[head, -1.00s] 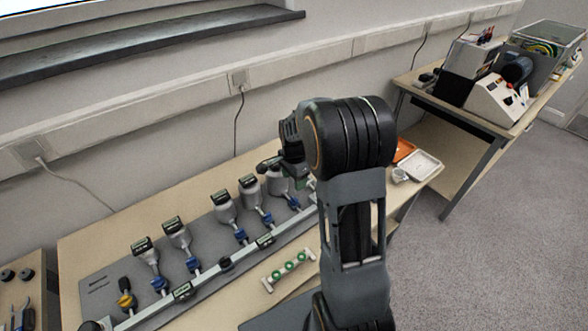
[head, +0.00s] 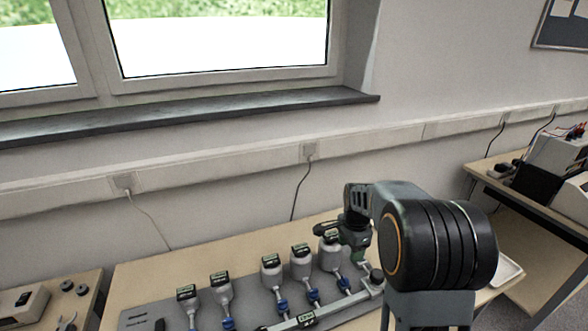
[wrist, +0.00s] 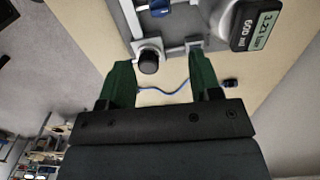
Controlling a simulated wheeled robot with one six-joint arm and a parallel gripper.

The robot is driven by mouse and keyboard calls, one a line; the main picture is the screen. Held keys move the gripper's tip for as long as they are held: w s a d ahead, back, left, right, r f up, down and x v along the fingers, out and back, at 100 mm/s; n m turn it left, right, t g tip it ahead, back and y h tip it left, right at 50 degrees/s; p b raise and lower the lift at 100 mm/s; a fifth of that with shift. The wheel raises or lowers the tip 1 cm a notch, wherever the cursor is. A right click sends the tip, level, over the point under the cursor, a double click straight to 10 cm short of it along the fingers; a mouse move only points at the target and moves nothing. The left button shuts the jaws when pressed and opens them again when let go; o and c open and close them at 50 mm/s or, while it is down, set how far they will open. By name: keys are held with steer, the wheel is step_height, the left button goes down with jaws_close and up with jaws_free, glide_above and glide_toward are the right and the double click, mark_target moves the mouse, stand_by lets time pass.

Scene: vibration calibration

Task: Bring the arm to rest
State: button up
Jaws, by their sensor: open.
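My arm (head: 440,252) reaches over the bench from the lower right in the head view. My gripper (wrist: 160,60) is open, with two green fingers spread apart in the wrist view. Nothing is held between them. A black knob (wrist: 149,62) on the rig's metal rail shows beyond the fingertips, near the left finger. In the head view the gripper is partly hidden by my arm and is close to the rightmost grey unit (head: 329,257) with a display.
Several grey display units with blue fittings stand in a row on a grey plate on the bench (head: 135,272). In the wrist view, a display unit (wrist: 243,22) is at upper right and a blue cable (wrist: 165,91) lies beyond the fingers. Another table (head: 500,183) stands at right.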

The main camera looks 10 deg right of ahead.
steer(key=s+a+r+n+t, duration=0.1)
steer(key=s+a+r+n, duration=0.2)
steer(key=s+n, duration=0.2)
steer(key=s+a+r+n+t, duration=0.1)
steer(key=s+a+r+n, duration=0.2)
steer(key=s+n, duration=0.2)
steer(key=s+a+r+n+t+p, duration=0.1)
steer(key=s+a+r+n, duration=0.2)
steer(key=s+n, duration=0.3)
steer(key=shift+s+a+t, duration=0.25)
steer(key=shift+s+t, duration=0.05)
steer(key=shift+s, duration=0.2)
